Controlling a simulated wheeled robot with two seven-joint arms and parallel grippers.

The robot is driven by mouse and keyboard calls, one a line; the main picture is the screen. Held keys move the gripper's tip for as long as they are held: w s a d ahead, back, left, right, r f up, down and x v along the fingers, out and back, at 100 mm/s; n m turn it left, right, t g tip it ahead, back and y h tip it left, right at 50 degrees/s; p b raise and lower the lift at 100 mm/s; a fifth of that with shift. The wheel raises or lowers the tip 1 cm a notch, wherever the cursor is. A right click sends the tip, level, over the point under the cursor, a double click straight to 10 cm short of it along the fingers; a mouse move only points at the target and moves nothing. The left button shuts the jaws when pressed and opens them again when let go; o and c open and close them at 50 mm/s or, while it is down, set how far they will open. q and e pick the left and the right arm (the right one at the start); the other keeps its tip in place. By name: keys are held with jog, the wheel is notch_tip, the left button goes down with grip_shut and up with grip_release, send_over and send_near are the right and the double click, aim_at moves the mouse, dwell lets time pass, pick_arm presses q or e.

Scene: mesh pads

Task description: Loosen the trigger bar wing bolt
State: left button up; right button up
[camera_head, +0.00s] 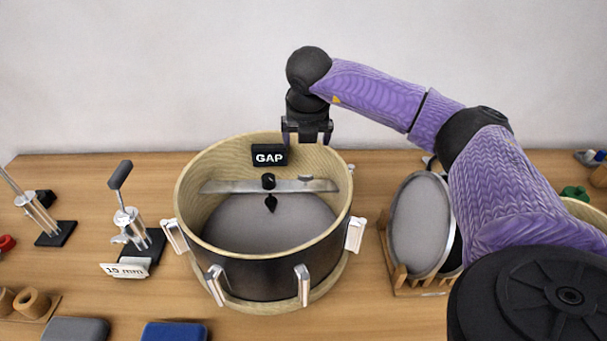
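The trigger bar (225,187) is a flat metal strip across the inside of a drum shell (262,268) with a pale wood interior. A black knob (268,180) stands at the bar's middle, with a dark cone (271,203) below it. A small grey piece (305,178) sits on the bar right of the knob. I cannot tell which of these is the wing bolt. My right gripper (307,139) points down at the drum's back rim, above and behind the bar. Its fingers are apart with nothing seen between them. My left gripper is out of view.
A black GAP label (269,155) is inside the shell's back wall. Silver clamps (303,285) ring the drum. Lever tool (130,225) and another stand (40,215) are left. A round mesh pad (420,222) leans in a wooden rack at right. Blue block (174,332) lies in front.

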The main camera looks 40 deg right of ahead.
aim_at(306, 175)
jog(key=b+x, duration=0.1)
jog(key=x, duration=0.3)
jog(key=b+x, duration=0.2)
jog(key=x, duration=0.2)
jog(key=s+b+x, duration=0.1)
jog(key=x, duration=0.4)
jog(key=shift+a+f, duration=0.25)
jog(key=shift+a, duration=0.05)
grip_shut()
